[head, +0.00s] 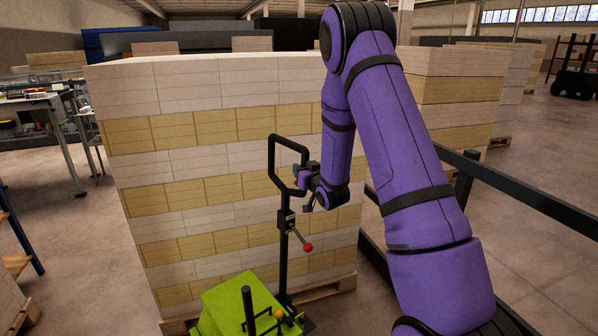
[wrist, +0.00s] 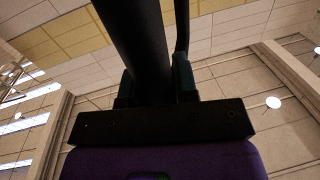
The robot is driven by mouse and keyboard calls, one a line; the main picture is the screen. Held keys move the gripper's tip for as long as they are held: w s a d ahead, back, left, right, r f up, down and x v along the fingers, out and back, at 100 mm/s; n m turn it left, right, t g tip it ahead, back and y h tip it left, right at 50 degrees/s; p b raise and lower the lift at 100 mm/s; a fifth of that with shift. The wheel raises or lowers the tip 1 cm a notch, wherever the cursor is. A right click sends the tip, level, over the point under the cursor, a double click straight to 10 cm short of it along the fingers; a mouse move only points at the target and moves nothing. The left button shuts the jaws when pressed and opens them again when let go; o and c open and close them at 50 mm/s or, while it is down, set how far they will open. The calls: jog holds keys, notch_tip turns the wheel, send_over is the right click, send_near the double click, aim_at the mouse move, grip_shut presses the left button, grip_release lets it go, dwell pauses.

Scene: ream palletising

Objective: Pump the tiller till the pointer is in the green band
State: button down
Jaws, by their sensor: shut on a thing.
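The tiller (head: 284,236) is a black upright bar with a looped handle on top, rising from a lime-green pallet truck (head: 228,303). A small lever with a red knob (head: 308,247) sticks out from its shaft. My gripper (head: 301,178) is at the right side of the handle loop. In the wrist view the thick black tiller bar (wrist: 143,40) runs between the two fingers of my gripper (wrist: 155,88), which are shut on it. No pointer or green band can be made out in either view.
A tall stack of white and yellow reams (head: 200,150) on a wooden pallet (head: 335,287) stands close behind the tiller. A black rail (head: 520,195) runs along the right. More stacks (head: 455,90) stand behind it. Open floor (head: 65,240) lies to the left.

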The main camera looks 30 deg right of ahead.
jog(key=w+d+f+m, duration=0.1)
jog(key=d+f, duration=0.1)
jog(key=d, duration=0.6)
jog(key=w+d+f+m, duration=0.1)
jog(key=d+f+m, duration=0.1)
jog(key=d, duration=0.7)
jog(key=w+d+f+m+g, duration=0.1)
jog(key=d+f, duration=0.2)
jog(key=d, duration=0.6)
jog(key=shift+f, duration=0.15)
jog(key=c, duration=0.9)
grip_release()
jog(key=shift+d, duration=0.1)
jog(key=s, duration=0.7)
jog(key=s+r, duration=0.1)
jog(key=s, duration=0.2)
jog(key=shift+s+a, duration=0.35)
jog(key=shift+s, duration=0.05)
